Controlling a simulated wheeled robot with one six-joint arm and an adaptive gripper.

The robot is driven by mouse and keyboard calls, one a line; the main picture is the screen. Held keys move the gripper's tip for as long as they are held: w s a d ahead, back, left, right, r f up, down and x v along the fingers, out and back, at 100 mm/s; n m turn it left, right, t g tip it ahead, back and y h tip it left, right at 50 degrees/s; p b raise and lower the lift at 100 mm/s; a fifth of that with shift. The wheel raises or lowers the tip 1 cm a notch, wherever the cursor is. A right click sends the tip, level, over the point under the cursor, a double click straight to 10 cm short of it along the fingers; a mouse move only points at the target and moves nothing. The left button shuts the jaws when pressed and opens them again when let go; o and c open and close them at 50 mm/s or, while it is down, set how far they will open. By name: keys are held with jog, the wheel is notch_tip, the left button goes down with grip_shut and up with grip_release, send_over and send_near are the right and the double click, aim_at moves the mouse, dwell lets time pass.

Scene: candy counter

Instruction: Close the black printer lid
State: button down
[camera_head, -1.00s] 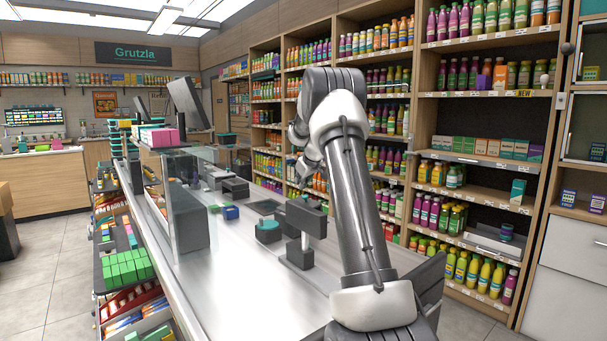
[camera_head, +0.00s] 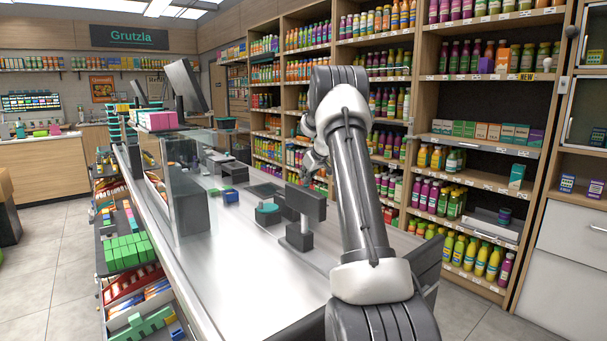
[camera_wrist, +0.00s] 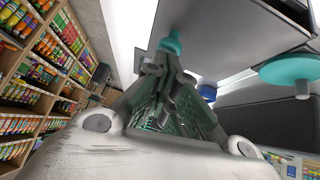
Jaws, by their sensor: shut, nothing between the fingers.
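I cannot clearly single out the printer lid. A low black device (camera_head: 235,172) on the counter, behind a small blue box (camera_head: 230,196), may be the printer; whether its lid is up is too small to tell. My gripper (camera_head: 314,164) is over the counter's shelf side in the head view, partly hidden by my arm. In the wrist view my gripper (camera_wrist: 172,62) is shut and empty, its fingertips close in view to a teal knob-like piece (camera_wrist: 171,43) and a broad dark grey panel (camera_wrist: 235,35). Contact cannot be told.
The pale counter (camera_head: 235,275) has a glass screen (camera_head: 188,195) on its left. Bottle shelves (camera_head: 440,160) line the right. Floor is open at left (camera_head: 65,240).

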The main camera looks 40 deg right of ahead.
jog(key=shift+r, duration=0.1)
jog(key=d+v, duration=0.1)
jog(key=v, duration=1.1)
jog(key=s+a+r+g+y, duration=0.1)
jog(key=s+a+r, duration=0.2)
jog(key=s+a, duration=0.6)
jog(key=s+a+r+g, duration=0.1)
jog(key=s+a+r, duration=0.35)
jog(key=a, duration=0.85)
jog(key=s+a+f, duration=0.3)
jog(key=s, duration=0.6)
jog(key=s+a+f+g, duration=0.1)
jog(key=s+a+f, duration=0.2)
jog(key=s, duration=0.6)
jog(key=s+a+f+m+g, duration=0.1)
jog(key=s+a+f, duration=0.2)
jog(key=s, duration=0.6)
jog(key=shift+a, duration=0.5)
jog(key=shift+w+f, duration=0.1)
